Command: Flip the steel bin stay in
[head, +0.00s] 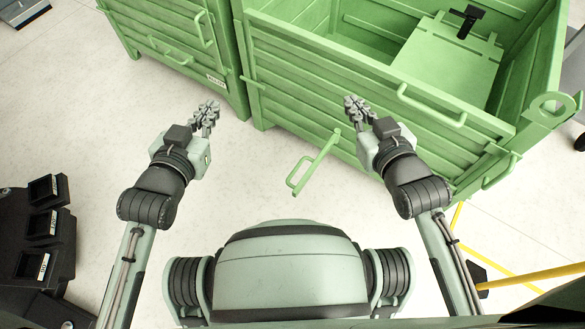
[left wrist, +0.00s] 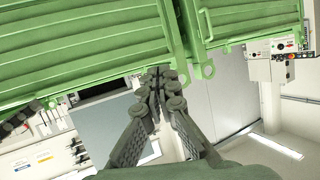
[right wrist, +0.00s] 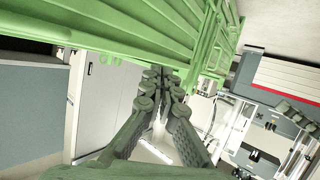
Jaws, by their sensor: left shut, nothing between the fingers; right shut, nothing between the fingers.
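The green steel bin (head: 300,75) stands at the upper right of the head view. A green stay (head: 314,163), a bar with a loop at its free end, sticks out from the bin's front over the floor, between my two arms. My left gripper (head: 208,108) is shut and empty, in front of the left neighbouring bin, left of the stay. My right gripper (head: 355,104) is shut and empty close to the bin's front wall, right of the stay's inner end. Neither gripper touches the stay. I cannot make out the stay clearly in the wrist views.
A second green bin (head: 172,40) stands close on the left. Inside the steel bin lies a light green panel (head: 448,62) with a black part on it. Black holders (head: 42,225) stand at the left and a yellow rail (head: 530,276) at the right. The floor around the stay is clear.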

